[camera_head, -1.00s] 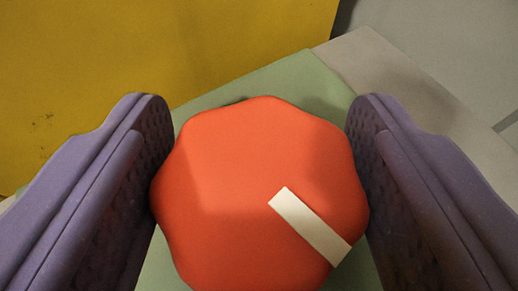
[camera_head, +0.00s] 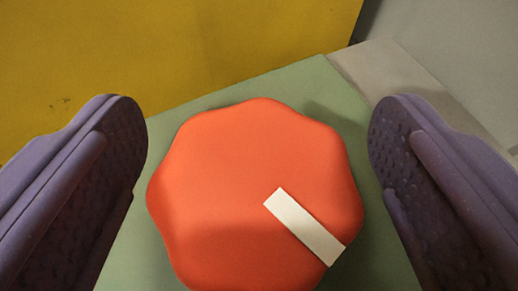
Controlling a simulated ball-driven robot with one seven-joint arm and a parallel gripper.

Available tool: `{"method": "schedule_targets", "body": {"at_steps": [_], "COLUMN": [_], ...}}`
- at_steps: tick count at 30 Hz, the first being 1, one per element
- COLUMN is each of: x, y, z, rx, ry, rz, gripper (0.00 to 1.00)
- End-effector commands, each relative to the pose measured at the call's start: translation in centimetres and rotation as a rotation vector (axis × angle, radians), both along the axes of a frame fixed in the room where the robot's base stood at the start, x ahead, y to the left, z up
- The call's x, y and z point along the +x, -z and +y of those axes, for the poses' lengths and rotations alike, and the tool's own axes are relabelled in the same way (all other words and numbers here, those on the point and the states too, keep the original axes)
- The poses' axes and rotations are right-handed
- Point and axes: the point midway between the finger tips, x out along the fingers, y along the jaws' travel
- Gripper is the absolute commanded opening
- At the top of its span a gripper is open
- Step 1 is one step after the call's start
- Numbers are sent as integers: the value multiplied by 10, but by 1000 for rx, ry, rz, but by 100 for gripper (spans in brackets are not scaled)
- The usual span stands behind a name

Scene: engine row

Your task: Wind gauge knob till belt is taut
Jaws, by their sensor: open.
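The knob (camera_head: 240,180) is orange-red with a lobed rim and fills the lower middle of the view. A white strip (camera_head: 304,226) on its face runs from near the centre down to the lower right rim. My gripper (camera_head: 258,150) has its two purple fingers on either side of the knob. The fingers are open, with a gap showing between each finger and the rim. The knob's lower edge is cut off by the frame. No belt is in view.
The knob sits in front of a green surface (camera_head: 300,88). A yellow panel (camera_head: 170,60) fills the upper left. A grey-beige surface (camera_head: 400,80) lies at the upper right.

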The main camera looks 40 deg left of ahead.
Motion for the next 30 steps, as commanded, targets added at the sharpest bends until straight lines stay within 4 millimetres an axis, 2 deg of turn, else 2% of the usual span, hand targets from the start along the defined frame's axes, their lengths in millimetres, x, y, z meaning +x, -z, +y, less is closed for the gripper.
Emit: {"method": "schedule_targets", "body": {"at_steps": [8, 21, 30], "x": [-2, -46, -52], "y": [-1, -28, -29], "z": [-3, -45, -50], "rx": [0, 1, 0], "ry": [2, 0, 0], "rz": [2, 1, 0], "gripper": [86, 86, 86]}}
